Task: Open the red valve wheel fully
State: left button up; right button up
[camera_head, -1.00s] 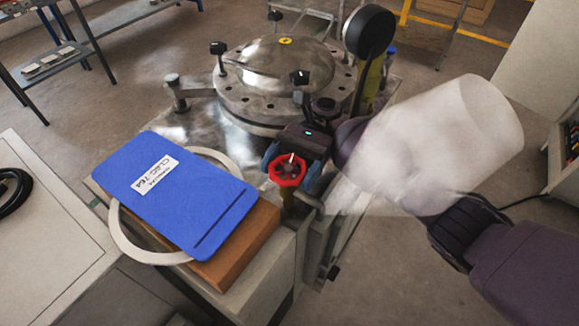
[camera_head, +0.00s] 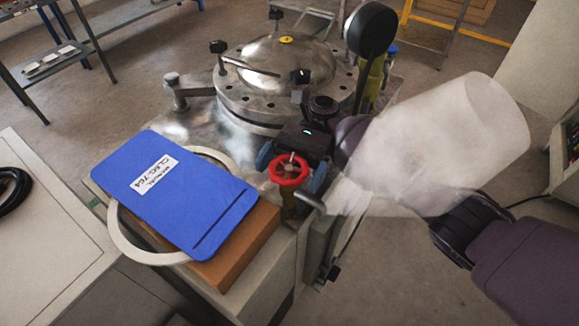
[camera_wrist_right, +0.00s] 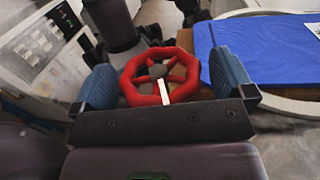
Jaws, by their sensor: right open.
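The red valve wheel (camera_head: 289,170) is at the front edge of the metal test rig, right of the blue clipboard. It also shows in the right wrist view (camera_wrist_right: 160,76), with a white mark on it near its hub. My right gripper (camera_head: 290,172) is open, with its two blue finger pads on either side of the wheel. In the right wrist view the wheel lies between the pads (camera_wrist_right: 168,80), with a gap visible on each side. My left gripper is not in view.
The blue clipboard (camera_head: 178,192) lies on a brown block (camera_head: 245,250) and a pale ring (camera_head: 125,238). A round domed metal lid (camera_head: 285,70) with clamps stands behind the wheel. A black round gauge (camera_head: 370,30) rises at its right. A control panel (camera_wrist_right: 45,45) shows in the wrist view.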

aim_at(290, 166)
pick_arm(q)
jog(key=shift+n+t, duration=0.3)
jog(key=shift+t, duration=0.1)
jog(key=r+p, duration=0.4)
jog(key=p, duration=0.1)
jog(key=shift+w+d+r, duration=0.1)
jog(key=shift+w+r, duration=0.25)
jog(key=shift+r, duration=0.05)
pick_arm(e)
notch_tip(290, 166, up, 20)
